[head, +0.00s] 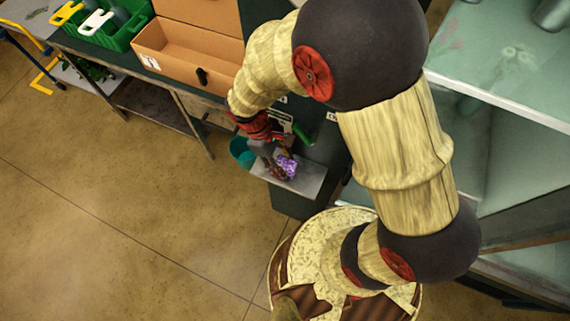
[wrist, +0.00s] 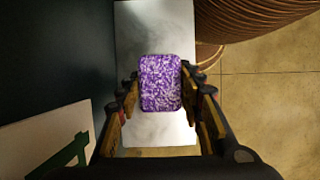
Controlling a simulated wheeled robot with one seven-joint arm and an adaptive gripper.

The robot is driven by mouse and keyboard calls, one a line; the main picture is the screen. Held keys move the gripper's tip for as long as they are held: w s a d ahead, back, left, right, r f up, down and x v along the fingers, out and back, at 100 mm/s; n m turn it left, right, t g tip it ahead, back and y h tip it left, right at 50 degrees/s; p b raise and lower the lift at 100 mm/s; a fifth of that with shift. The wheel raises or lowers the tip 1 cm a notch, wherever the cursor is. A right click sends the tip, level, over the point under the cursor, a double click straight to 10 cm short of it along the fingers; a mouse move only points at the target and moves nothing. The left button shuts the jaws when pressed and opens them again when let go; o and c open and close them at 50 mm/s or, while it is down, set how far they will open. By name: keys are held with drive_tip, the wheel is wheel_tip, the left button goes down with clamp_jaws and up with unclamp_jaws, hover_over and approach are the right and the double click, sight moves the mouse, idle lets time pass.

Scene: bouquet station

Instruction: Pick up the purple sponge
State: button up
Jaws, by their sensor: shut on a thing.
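The purple sponge (wrist: 160,84) is a speckled purple and white rounded block in the middle of the wrist view. It sits between the two fingers of my gripper (wrist: 161,98), which is shut on it. In the head view the sponge (head: 287,166) shows as a small purple patch at the end of my gripper (head: 279,168). Below it is a pale grey shelf (head: 306,183). How far the sponge is above the shelf, or whether it touches it, I cannot tell.
A teal container (head: 241,152) is left of my gripper. A cardboard box (head: 187,57) and a green crate (head: 128,36) stand on the dark bench at upper left. A glass-topped table (head: 505,65) is at right. The floor (head: 120,215) at lower left is clear.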

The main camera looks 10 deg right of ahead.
sight(284, 165)
drive_tip(key=shift+s+a+r, duration=0.1)
drive_tip(key=shift+a+r, duration=0.05)
drive_tip(key=shift+r, duration=0.35)
wheel_tip(284, 165, up, 6)
drive_tip(key=shift+r+p, duration=0.25)
drive_tip(key=shift+p, duration=0.8)
drive_tip(key=s+a+p, duration=0.1)
drive_tip(key=s+a, duration=1.1)
drive_tip(key=s, duration=0.3)
drive_tip(key=shift+s+f, duration=0.25)
drive_tip(key=o, duration=0.6)
drive_tip(key=shift+c, duration=0.2)
drive_tip(key=c, duration=0.4)
wheel_tip(284, 165, down, 5)
drive_tip(key=b, duration=0.4)
drive_tip(key=shift+b, duration=0.35)
drive_tip(key=shift+c, duration=0.2)
